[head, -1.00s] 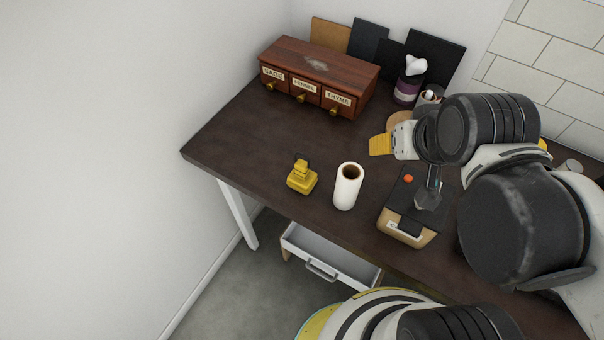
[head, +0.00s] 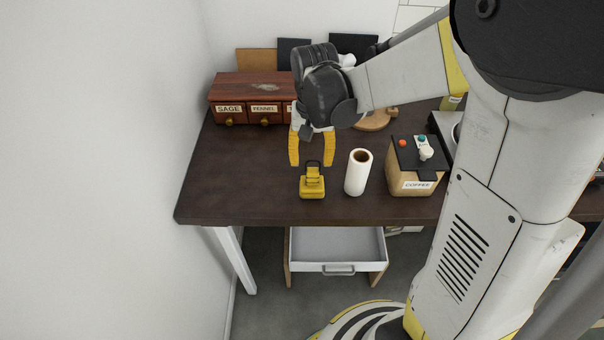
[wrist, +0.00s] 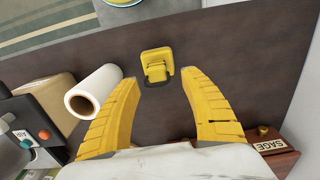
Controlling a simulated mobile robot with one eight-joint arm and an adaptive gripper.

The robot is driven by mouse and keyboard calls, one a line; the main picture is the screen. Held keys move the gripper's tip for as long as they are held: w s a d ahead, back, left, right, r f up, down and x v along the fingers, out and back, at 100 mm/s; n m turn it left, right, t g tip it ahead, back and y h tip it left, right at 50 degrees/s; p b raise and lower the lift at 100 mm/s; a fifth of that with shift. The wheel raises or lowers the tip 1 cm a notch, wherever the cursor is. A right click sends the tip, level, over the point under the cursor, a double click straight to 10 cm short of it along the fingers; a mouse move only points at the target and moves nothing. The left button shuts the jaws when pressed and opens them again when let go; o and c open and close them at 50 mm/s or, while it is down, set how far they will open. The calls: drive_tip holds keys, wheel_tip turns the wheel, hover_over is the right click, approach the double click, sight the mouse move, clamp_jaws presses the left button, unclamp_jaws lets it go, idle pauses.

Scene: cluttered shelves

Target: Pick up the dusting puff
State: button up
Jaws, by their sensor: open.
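A small yellow block-like object with a raised top and a dark loop (head: 312,184) stands on the dark table near its front edge; it also shows between and beyond the fingertips in the wrist view (wrist: 157,57). A white puffy thing (head: 347,60) at the back is mostly hidden by my arm. I cannot tell for certain which of these is the dusting puff. My gripper (head: 311,163) is open and empty, pointing down, with its yellow fingers above and just behind the yellow object. No contact is visible.
A white paper roll (head: 357,178) stands close right of the yellow object, with a coffee box (head: 412,176) beyond it. A wooden drawer cabinet (head: 245,98) stands behind. The table is clear to the left. A white drawer (head: 338,268) is open below the front edge.

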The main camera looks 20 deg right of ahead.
sight(312, 178)
drive_tip(key=f+b, duration=0.1)
drive_tip(key=f, duration=0.2)
drive_tip(key=f+b, duration=0.1)
drive_tip(key=f, duration=0.1)
drive_tip(key=f+b, duration=0.2)
drive_tip(key=f, duration=0.1)
drive_tip(key=shift+w+d+f, duration=0.1)
drive_tip(key=shift+d+f, duration=0.2)
drive_tip(key=shift+r, duration=0.1)
drive_tip(key=shift+c, duration=0.5)
clamp_jaws()
